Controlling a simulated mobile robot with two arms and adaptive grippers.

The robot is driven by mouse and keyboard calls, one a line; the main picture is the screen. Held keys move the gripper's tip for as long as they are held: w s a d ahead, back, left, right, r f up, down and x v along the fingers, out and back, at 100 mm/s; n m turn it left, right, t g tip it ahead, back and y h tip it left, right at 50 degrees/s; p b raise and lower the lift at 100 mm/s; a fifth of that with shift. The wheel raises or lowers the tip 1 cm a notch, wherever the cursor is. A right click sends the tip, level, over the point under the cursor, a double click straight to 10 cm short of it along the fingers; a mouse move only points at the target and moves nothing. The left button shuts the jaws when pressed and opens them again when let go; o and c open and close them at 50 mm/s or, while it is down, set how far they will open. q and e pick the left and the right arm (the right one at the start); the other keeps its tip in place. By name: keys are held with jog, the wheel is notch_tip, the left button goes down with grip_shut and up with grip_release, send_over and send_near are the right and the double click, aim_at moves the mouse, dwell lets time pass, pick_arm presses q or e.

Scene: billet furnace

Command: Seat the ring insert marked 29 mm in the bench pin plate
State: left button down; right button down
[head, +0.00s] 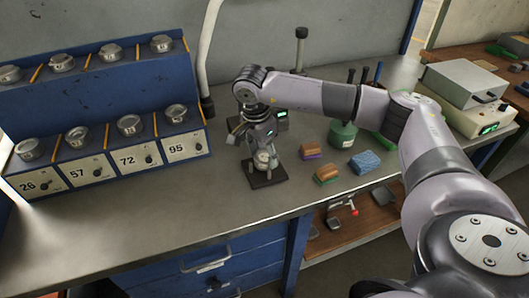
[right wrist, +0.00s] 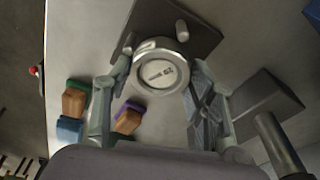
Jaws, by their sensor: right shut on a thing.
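My right gripper (head: 262,148) points down over the dark bench pin plate (head: 268,181). It is shut on the ring insert (head: 264,160), a round silver metal piece. In the right wrist view the insert (right wrist: 160,68) sits between the two fingers, and its face carries an upside-down marking that looks like 29 mm. The pin plate (right wrist: 205,38) lies behind it there, with one upright pin (right wrist: 182,30) clear beside the insert. The insert is over the plate; I cannot tell whether it touches it. My left gripper is not in view.
A blue rack (head: 95,95) with several metal pieces and number labels 26, 57, 72 and 95 stands at left. Coloured blocks (head: 365,162), a green container (head: 342,135) and a grey instrument (head: 465,90) are at right. The bench front (head: 150,220) is clear.

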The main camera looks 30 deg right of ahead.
jog(key=shift+s+a+f, duration=0.15)
jog(key=shift+a+f, duration=0.05)
jog(key=shift+f, duration=0.05)
dwell(0.3)
jog(key=shift+s+a+f+b, duration=0.1)
jog(key=shift+s+f+b, duration=0.1)
jog(key=shift+f+b, duration=0.45)
jog(key=c, duration=1.1)
grip_release()
jog(key=shift+r, duration=0.1)
jog(key=shift+o, duration=0.6)
jog(key=shift+w+f, duration=0.25)
jog(key=shift+w, duration=0.05)
jog(key=shift+s+r, duration=0.1)
jog(key=shift+s, duration=0.05)
